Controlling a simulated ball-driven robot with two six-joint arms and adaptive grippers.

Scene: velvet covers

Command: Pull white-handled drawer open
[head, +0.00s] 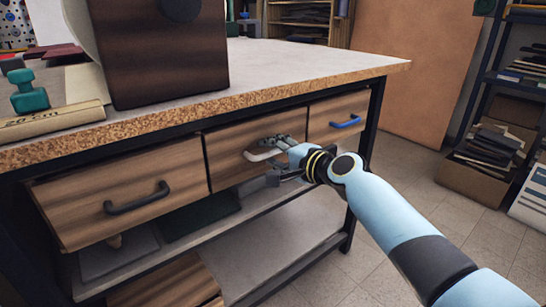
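The white handle (262,155) is on the wooden middle drawer (228,148) under the workbench top. The drawer front looks about level with the bench frame. My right gripper (272,161) is at this handle, its arm coming in from the lower right. Its fingers are spread, one above and one below the handle's right part. The gripper hides the right end of the handle; I cannot tell whether the fingers touch it. My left gripper is not in view.
A black-handled drawer (122,208) is on the left and a blue-handled drawer (337,114) on the right. A dark wooden box (160,55) and a green dumbbell (28,92) stand on the bench. A lower shelf (275,245) runs below.

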